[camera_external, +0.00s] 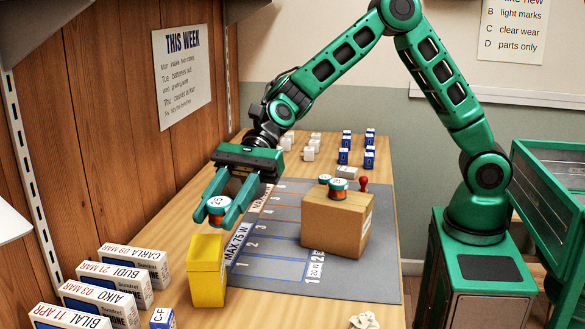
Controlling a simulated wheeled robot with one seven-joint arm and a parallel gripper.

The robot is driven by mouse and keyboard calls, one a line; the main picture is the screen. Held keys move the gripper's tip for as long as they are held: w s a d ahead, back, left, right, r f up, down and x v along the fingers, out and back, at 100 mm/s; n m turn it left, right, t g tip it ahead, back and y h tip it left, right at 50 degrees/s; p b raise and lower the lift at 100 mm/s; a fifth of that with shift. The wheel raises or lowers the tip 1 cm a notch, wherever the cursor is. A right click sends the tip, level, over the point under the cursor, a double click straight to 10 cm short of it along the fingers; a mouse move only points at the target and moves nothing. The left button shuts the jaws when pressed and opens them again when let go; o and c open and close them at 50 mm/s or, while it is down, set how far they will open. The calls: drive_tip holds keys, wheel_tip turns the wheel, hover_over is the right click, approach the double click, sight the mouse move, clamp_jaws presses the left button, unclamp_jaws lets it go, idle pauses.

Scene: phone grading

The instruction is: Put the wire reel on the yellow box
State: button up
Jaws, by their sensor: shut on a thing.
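The reel is level between the two teal fingers. The yellow box (205,275) stands upright on the wooden table, just below the reel in the picture. The reel appears slightly above the box's top; whether they touch is hard to tell.
Labelled white boxes (135,260) stand in a row at the front left. A small blue box (162,318) is near them. A grey marked mat (270,260) covers the middle. Blue and white small boxes (343,157) stand at the back. A crumpled pale thing (364,320) lies at the front.

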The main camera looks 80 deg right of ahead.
hover_over(203, 246)
wheel_tip(203, 246, down, 5)
drive_tip(key=shift+s+r, duration=0.1)
drive_tip(key=shift+r, duration=0.05)
drive_tip(key=shift+f, duration=2.05)
drive_tip(key=o, duration=1)
drive_tip(key=v, duration=1.2)
